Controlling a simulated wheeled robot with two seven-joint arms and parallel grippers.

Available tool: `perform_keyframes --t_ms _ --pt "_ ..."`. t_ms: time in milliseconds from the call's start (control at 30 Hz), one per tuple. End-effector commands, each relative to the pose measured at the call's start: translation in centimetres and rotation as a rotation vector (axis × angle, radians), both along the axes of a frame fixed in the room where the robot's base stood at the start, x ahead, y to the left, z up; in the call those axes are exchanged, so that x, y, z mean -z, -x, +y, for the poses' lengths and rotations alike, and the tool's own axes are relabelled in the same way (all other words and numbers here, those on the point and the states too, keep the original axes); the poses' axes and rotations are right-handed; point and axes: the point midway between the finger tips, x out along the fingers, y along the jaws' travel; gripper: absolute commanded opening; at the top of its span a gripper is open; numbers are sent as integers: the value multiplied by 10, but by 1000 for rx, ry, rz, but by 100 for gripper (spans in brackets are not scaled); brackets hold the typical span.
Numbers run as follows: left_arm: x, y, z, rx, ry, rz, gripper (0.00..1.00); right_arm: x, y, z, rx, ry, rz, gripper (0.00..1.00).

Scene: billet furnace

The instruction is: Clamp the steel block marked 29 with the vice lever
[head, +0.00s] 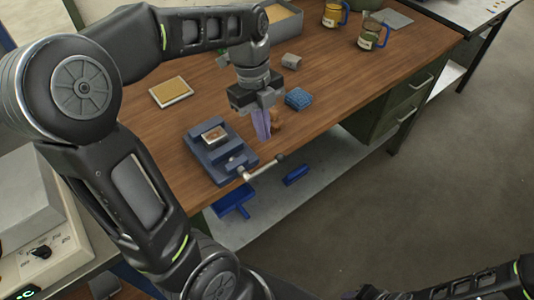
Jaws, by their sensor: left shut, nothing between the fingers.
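A blue-grey vice (236,161) stands at the front edge of the wooden bench. A small steel block (214,137) with a brownish top lies between its jaws. Its marking is too small to read, and I cannot tell whether the jaws touch it. The vice lever (264,169) is a light metal bar sticking out past the bench edge at the front. My left gripper (262,122) points down above the bench, behind and right of the vice, apart from the lever. It is shut and empty. My right gripper is out of view; only part of my right arm shows at lower right.
A blue patterned pad (298,98) and a small brown object (277,120) are near my left gripper. A grey block (291,61), a yellow-topped pad (171,92), and two mugs (373,34) (335,14) are farther back. Blue items (235,201) lie on the lower shelf.

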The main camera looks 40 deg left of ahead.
Motion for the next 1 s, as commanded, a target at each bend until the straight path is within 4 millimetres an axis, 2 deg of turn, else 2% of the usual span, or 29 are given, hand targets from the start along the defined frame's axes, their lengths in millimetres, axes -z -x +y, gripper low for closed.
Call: perform_keyframes --t_ms 200,400,600,1000 --pt "43 4 -9 1 1 5 0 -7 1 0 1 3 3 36" --pt "70 5 -14 1 -1 3 0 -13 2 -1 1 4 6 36" --pt "80 5 -15 0 -2 0 0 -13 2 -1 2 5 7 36" --pt "81 5 -15 0 -2 -1 0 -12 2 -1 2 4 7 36"
